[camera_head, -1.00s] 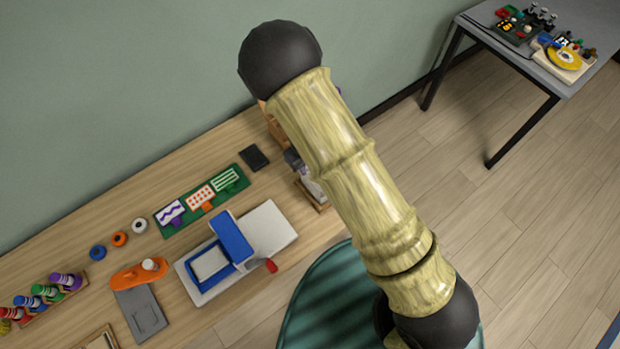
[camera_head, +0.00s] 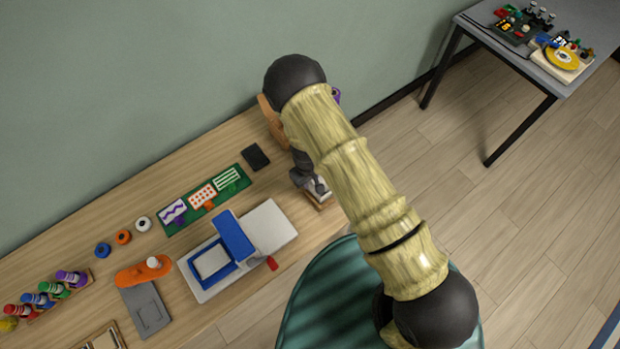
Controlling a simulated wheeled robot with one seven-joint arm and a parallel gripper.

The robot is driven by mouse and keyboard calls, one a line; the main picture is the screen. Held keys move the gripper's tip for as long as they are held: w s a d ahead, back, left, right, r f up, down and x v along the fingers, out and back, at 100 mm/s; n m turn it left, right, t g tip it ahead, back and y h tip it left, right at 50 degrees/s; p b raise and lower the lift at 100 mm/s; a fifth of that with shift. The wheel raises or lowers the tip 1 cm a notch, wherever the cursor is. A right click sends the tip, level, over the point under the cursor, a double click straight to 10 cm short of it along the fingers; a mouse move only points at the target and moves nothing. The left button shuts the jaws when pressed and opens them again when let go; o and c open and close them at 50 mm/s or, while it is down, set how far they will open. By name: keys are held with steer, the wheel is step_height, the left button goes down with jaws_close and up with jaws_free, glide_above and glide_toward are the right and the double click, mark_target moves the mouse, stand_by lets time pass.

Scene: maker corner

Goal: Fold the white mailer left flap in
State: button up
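No white mailer or flap can be made out clearly. A small pale, whitish piece (camera_head: 319,187) shows beside my arm on a wooden base (camera_head: 322,203) at the right end of the workbench; I cannot tell if it belongs to the mailer. My arm crosses the middle of the view and covers part of that area. A dark part at the arm's far end (camera_head: 303,172) reaches down beside the pale piece. It looks like my gripper, but its fingers cannot be made out, nor whether it touches anything.
A blue and grey press (camera_head: 269,229) stands left of my arm on the workbench (camera_head: 90,226). Behind it lie a green mat (camera_head: 240,182) with printed cards and a black pad (camera_head: 256,157). A grey table (camera_head: 590,30) is at the upper right.

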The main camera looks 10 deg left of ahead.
mark_target(311, 186)
jaws_close()
steer(key=shift+w+d+b, duration=0.1)
steer(key=shift+w+b, duration=0.05)
steer(key=shift+b, duration=0.3)
steer(key=g+y+b, duration=0.1)
steer(key=b, duration=0.1)
steer(key=w+d+g+y+b, duration=0.1)
steer(key=b, duration=0.2)
steer(key=f+g+y+b, duration=0.1)
steer(key=g+b, duration=0.1)
steer(key=shift+w+d+y, duration=0.2)
steer(key=shift+w+y, duration=0.1)
steer(key=g+y+b, duration=0.1)
steer(key=b, duration=0.1)
steer(key=g+b, duration=0.1)
steer(key=b, duration=0.1)
steer(key=shift+w+d+f+y, duration=0.2)
steer(key=shift+w+d+y, duration=0.1)
steer(key=shift+w+y, duration=0.1)
steer(key=shift+g+y+b, duration=0.4)
steer(key=shift+g+b, duration=0.1)
steer(key=shift+b, duration=0.2)
steer(key=shift+d+r, duration=0.1)
